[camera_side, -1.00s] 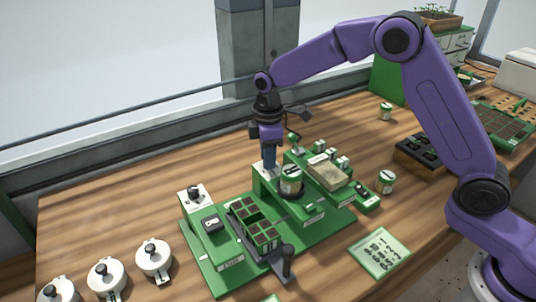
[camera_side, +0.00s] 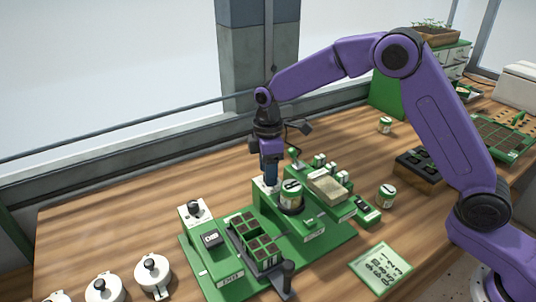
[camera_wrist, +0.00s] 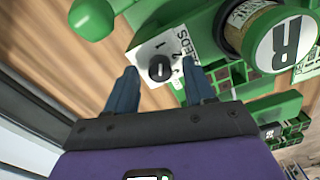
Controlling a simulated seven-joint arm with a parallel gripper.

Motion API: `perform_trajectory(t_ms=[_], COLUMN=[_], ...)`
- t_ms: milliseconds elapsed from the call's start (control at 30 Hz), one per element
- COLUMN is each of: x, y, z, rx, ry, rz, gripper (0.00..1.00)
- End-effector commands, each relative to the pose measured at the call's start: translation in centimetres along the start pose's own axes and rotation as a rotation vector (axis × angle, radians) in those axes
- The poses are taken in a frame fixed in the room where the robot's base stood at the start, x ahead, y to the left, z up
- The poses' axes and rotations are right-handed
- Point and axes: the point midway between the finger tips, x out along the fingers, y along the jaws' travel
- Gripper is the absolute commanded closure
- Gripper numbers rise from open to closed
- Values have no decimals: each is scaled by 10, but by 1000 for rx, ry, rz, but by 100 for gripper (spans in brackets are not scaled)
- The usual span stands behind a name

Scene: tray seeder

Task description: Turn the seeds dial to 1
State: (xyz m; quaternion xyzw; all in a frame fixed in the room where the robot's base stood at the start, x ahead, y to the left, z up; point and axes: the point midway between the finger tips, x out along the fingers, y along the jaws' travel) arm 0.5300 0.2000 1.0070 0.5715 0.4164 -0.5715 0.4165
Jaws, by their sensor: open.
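The seeds dial (camera_wrist: 160,68) is a small round black knob on a white plate (camera_wrist: 152,48) marked SEEDS with small numbers, among them 1 and 2. I cannot tell for sure which number its pointer faces. My gripper (camera_wrist: 160,72) is open, with one blue finger on each side of the knob in the wrist view. Contact with the knob cannot be made out. In the side view my gripper (camera_side: 271,184) points down just over the white dial plate (camera_side: 260,186), and the fingers hide the knob.
A labelled jar (camera_wrist: 283,38) stands close beside the dial; it also shows in the side view (camera_side: 291,197). The green seeder base (camera_side: 215,285) carries a cell tray (camera_side: 262,262) and another black knob (camera_side: 194,208). White lidded pots (camera_side: 152,275) stand at the left.

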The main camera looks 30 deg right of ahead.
Motion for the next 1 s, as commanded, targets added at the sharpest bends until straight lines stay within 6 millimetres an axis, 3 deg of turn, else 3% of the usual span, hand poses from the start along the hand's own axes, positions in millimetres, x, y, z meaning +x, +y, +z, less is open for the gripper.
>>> perform_trajectory(t_ms=[167, 800, 1000], x=[-20, -150, -168], y=[1, 0, 0], z=[-1, 0, 0], rx=[0, -1, -1], ry=[4, 4, 3], rz=[4, 5, 3], gripper=[46, 46, 46])
